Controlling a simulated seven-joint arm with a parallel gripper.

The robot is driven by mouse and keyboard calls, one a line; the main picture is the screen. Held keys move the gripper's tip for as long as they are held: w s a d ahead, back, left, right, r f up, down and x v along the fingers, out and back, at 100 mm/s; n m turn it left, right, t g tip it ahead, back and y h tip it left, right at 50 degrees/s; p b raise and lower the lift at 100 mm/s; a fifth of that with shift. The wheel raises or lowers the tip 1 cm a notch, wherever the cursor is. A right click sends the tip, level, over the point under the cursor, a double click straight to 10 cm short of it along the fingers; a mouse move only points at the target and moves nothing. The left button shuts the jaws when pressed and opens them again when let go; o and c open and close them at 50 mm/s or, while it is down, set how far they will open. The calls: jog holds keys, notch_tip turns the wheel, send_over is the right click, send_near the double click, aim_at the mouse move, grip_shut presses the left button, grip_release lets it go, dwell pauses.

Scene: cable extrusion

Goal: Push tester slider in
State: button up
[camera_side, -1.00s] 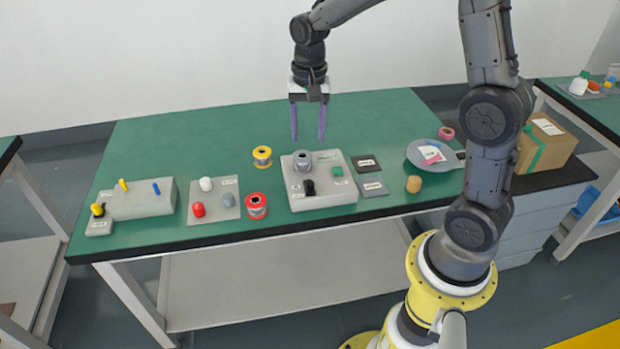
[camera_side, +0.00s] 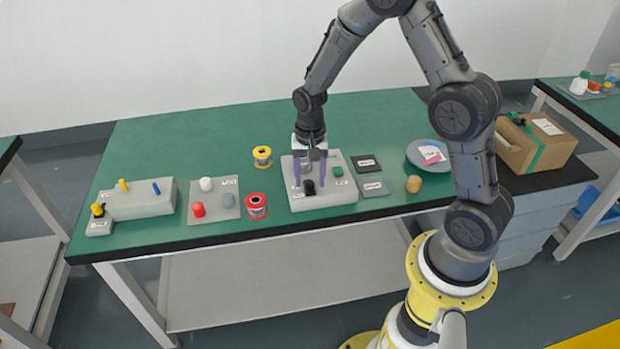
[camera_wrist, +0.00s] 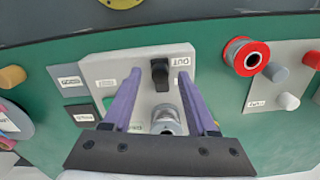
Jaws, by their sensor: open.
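The tester (camera_side: 340,191) is a light grey box with a raised, sloping top on the green table; it also shows in the wrist view (camera_wrist: 140,68). A black slider knob (camera_side: 309,188) stands at its front, also in the wrist view (camera_wrist: 160,72). My gripper (camera_side: 310,182) points down over the tester, open, its purple fingers on either side of the knob's line. In the wrist view the fingertips (camera_wrist: 160,78) flank the black knob with gaps on both sides; contact cannot be told. A grey metal spool-like part (camera_wrist: 166,121) on the tester lies between the fingers' bases.
A red spool (camera_side: 256,205) and yellow spool (camera_side: 262,156) stand left of the tester. A plate (camera_side: 424,155), cork piece (camera_side: 413,184) and cardboard box (camera_side: 535,143) are farther right.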

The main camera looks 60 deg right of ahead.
jog(key=shift+f, duration=0.3)
grip_shut()
dwell(1.3)
